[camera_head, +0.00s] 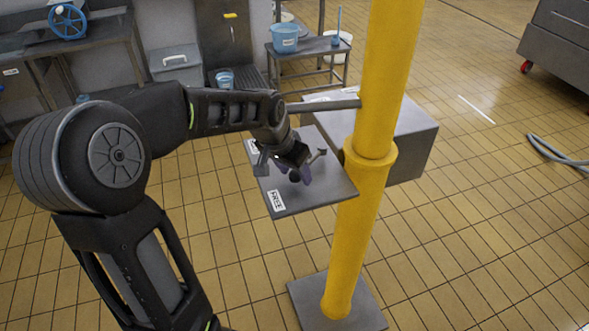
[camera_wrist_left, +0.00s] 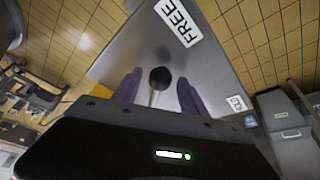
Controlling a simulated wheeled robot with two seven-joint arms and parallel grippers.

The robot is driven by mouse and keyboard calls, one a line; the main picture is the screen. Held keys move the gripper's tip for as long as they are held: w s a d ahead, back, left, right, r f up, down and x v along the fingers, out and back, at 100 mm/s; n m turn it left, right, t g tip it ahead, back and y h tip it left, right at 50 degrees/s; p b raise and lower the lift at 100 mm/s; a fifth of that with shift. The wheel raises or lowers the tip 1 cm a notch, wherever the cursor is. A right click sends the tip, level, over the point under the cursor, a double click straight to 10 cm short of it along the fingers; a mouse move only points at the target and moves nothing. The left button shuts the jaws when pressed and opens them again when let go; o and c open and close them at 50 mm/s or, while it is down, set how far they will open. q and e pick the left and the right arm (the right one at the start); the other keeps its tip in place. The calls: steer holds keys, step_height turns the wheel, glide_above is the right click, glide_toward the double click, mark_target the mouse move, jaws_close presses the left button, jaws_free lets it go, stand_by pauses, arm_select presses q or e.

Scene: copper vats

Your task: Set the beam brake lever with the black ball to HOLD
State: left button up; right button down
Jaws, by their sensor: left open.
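The beam brake lever's black ball (camera_wrist_left: 160,77) shows in the left wrist view, between the two purple fingers of my left gripper (camera_wrist_left: 158,86). A thin pale rod runs from the ball toward the gripper body. The fingers are open, with a gap on each side of the ball. In the head view my left gripper (camera_head: 296,172) is over the grey plate (camera_head: 325,187), and the lever is mostly hidden by it. The FREE label (camera_wrist_left: 178,22) is on the plate, at its near edge in the head view (camera_head: 277,201). A second label (camera_wrist_left: 237,103) is too small to read.
A yellow post (camera_head: 375,100) stands just right of the plate, with a grey box (camera_head: 412,150) behind it. A grey bar (camera_head: 322,105) reaches left from the post, close to my wrist.

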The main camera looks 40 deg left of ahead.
arm_select(q)
steer(key=shift+c, duration=0.2)
jaws_close()
stand_by(0.4)
stand_by(0.8)
